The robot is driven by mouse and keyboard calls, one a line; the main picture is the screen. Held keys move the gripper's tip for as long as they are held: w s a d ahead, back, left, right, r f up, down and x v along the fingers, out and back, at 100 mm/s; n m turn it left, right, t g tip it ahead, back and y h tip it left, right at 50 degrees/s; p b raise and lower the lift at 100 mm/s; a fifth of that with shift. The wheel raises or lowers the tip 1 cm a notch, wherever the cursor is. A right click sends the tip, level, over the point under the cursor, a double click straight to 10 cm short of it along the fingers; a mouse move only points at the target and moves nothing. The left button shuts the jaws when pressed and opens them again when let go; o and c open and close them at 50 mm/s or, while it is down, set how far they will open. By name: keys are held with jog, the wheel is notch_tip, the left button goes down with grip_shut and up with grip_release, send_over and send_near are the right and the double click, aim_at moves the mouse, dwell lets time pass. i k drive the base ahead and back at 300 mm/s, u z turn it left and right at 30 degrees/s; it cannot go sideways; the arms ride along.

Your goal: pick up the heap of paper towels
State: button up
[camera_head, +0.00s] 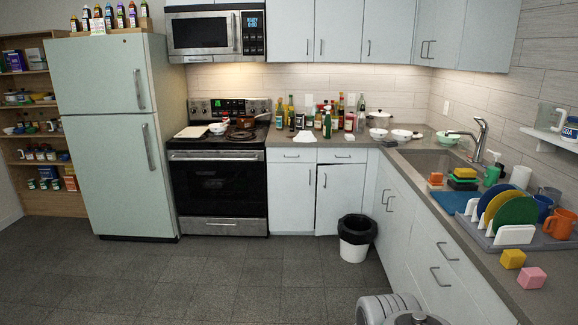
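A flat, whitish, squarish pile (191,132) lies on the left front of the stove top (206,142). It looks like the heap of paper towels, but it is too small to be sure. A small white dish-like thing (218,128) sits just right of it. A dark pan (241,136) is on the right front of the stove. Grey rounded parts of my own body show at the bottom edge, far from the stove. My gripper's fingers are not in view.
Several bottles (327,122) crowd the counter right of the stove. A fridge (105,135) stands left of it. A white bin with a black liner (355,250) stands by the cabinets. The dark tiled floor (225,275) before the stove is clear.

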aim_at(305, 136)
jog(key=z, duration=0.45)
jog(key=i, duration=4)
jog(key=u, duration=1.6)
jog(key=i, duration=1.25)
jog(key=u, duration=0.8)
